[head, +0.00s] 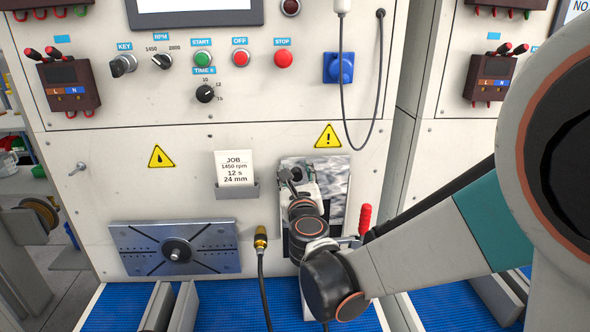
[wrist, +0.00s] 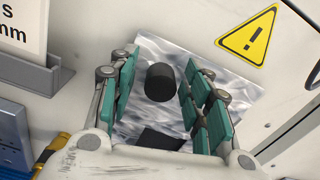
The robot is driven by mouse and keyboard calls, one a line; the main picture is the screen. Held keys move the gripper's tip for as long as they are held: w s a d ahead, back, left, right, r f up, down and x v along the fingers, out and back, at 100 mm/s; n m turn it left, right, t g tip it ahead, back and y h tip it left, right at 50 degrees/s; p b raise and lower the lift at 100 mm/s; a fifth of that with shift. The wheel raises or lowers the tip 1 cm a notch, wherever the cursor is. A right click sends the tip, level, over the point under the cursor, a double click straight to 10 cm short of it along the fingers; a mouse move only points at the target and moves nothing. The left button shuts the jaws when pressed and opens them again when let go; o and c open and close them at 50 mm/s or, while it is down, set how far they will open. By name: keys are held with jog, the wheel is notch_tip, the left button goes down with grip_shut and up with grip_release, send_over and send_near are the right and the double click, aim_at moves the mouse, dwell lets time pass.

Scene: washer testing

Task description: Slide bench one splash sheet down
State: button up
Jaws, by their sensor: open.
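A black round knob (wrist: 159,82) stands on the sheet. My gripper (head: 291,174) is in front of the sheet and hides its left part in the head view. In the wrist view, my gripper (wrist: 158,88) is open, with green finger pads on either side of the knob and gaps showing. A dark patch (wrist: 160,140) shows below the knob. Whether the fingertips reach past the knob is unclear.
A job card (head: 234,168) in a grey holder is left of the sheet. A red-handled clamp (head: 365,219) is close to my wrist at right. A cable with a brass plug (head: 261,240) stands left of my arm. A slotted metal plate (head: 174,248) is at lower left.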

jog(key=shift+s, duration=0.1)
grip_shut()
notch_tip(320, 180, down, 12)
jog(key=b, duration=1)
jog(key=shift+f, duration=0.2)
jog(key=shift+s, duration=0.1)
grip_release()
